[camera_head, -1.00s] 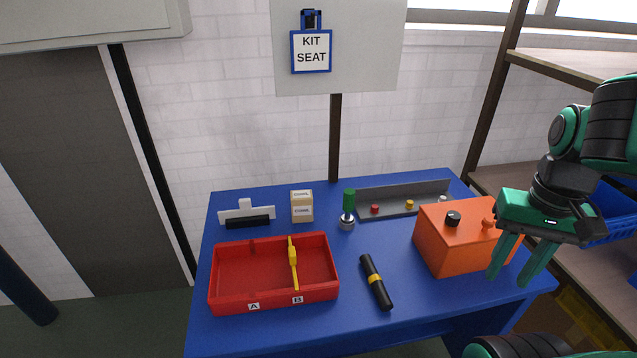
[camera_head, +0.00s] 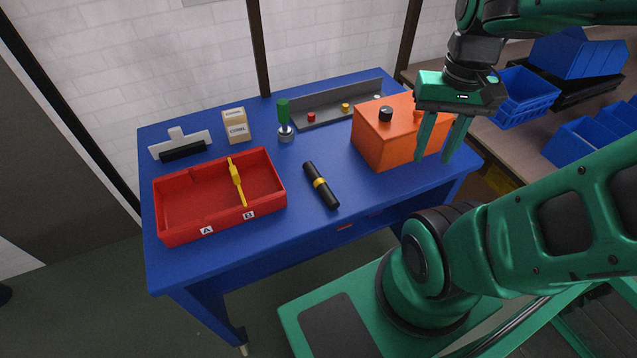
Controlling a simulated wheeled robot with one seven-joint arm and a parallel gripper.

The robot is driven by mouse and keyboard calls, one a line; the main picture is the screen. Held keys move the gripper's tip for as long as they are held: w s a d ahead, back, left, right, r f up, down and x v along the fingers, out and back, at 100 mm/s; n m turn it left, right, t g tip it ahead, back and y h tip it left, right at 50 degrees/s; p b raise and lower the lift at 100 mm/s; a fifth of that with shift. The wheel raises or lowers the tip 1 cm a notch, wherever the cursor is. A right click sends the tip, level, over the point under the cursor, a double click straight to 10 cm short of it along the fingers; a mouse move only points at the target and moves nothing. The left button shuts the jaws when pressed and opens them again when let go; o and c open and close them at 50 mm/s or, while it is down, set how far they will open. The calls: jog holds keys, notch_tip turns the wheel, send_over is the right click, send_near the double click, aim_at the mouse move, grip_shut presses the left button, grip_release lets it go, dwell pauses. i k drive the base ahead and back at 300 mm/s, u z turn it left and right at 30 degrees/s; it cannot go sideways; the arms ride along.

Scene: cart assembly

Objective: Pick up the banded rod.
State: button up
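The banded rod (camera_head: 327,193) is black with a yellow band near its middle. It lies on the blue table (camera_head: 300,226) near the front edge, tilted in the picture, between the red tray and the orange box. My gripper (camera_head: 433,160) points down with its two green fingers apart and nothing between them. In the picture it is in front of the orange box (camera_head: 375,150), to the right of the rod and apart from it.
A red tray (camera_head: 218,222) marked A and B has a yellow divider (camera_head: 237,181). Blue bins (camera_head: 527,97) sit on shelves at right.

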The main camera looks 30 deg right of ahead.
aim_at(320, 185)
jog(key=z, duration=0.25)
jog(key=k, duration=0.9)
jog(key=z, duration=0.85)
